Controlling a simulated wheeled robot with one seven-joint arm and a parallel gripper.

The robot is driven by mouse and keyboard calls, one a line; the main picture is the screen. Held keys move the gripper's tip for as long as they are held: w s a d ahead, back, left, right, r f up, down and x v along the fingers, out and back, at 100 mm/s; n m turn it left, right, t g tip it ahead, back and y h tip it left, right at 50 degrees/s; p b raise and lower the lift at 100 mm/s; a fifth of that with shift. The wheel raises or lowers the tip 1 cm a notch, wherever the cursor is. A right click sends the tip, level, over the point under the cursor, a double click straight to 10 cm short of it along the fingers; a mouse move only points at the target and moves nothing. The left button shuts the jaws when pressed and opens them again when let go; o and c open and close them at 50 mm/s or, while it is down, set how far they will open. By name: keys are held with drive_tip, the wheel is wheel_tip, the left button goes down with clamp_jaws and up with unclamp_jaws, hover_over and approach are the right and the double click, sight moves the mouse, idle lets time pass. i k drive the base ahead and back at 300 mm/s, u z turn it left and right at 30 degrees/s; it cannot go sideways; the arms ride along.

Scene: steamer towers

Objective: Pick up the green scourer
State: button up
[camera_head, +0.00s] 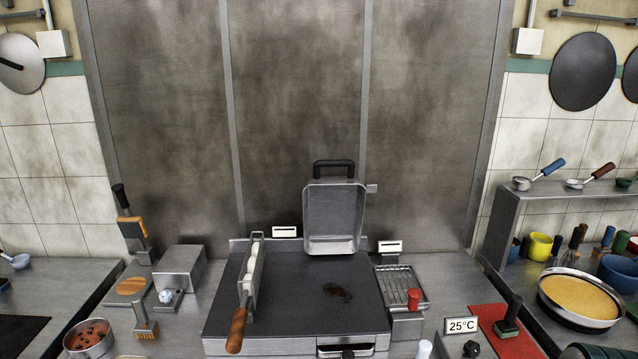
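The green scourer (507,329) appears to be the tool with a dark upright handle and a dark green base at the lower right. It sits on a red mat (487,314) to the right of the griddle. Its handle leans slightly, and nothing covers it. My gripper is not in the view, so its opening and distance from the scourer do not show.
A griddle (290,315) with a raised lid (334,216) and a dark stain stands in the middle. A 25°C sign (461,326) is left of the scourer. A pan of yellow food (578,298) stands to its right.

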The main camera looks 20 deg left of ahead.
sight(506, 328)
drive_tip(key=u, duration=0.9)
drive_tip(key=i, duration=1)
drive_tip(key=z, duration=0.5)
drive_tip(key=k, duration=1.2)
drive_tip(key=z, duration=1.1)
drive_tip(key=i, duration=0.95)
drive_tip(key=u, duration=1.4)
